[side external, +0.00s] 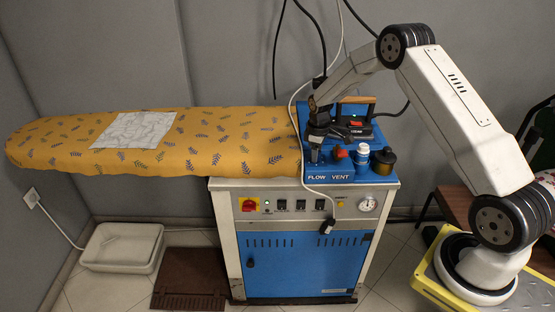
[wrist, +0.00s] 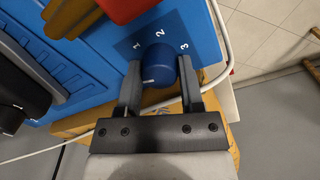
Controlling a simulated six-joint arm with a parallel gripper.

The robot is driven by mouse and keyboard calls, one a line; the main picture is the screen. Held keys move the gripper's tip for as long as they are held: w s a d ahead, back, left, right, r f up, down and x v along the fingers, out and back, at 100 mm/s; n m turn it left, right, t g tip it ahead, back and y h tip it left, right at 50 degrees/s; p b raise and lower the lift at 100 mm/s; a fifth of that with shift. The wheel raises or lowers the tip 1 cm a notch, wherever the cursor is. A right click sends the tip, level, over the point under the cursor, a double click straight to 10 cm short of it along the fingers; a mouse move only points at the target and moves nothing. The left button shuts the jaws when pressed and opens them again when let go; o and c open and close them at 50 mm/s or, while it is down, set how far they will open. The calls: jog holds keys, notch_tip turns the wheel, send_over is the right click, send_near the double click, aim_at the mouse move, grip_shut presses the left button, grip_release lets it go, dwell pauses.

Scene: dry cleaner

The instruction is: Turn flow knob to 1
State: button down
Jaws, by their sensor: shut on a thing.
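The blue flow knob (wrist: 162,66) stands on the blue panel in the wrist view, with white numbers 1, 2 and 3 arced beyond it. A short white mark shows on the lower left of its face; I cannot tell which number it lines up with. My gripper (wrist: 159,75) has one finger on each side of the knob and is shut on it. In the side view my gripper (side external: 315,155) reaches down above the FLOW label (side external: 317,178) and hides the knob.
A red knob (side external: 340,152) stands right beside, above the VENT label. A patterned ironing board (side external: 230,140) extends left. A pale cable (wrist: 222,50) runs past the panel edge.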

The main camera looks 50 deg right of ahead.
jog(key=m, duration=0.4)
jog(key=shift+m, duration=0.3)
jog(key=m, duration=0.4)
jog(key=shift+w+r+m, duration=0.1)
jog(key=shift+m, duration=0.3)
jog(key=shift+c, duration=1.2)
grip_release()
jog(key=shift+a+r, duration=0.2)
jog(key=shift+r, duration=3.65)
jog(key=shift+a, duration=0.1)
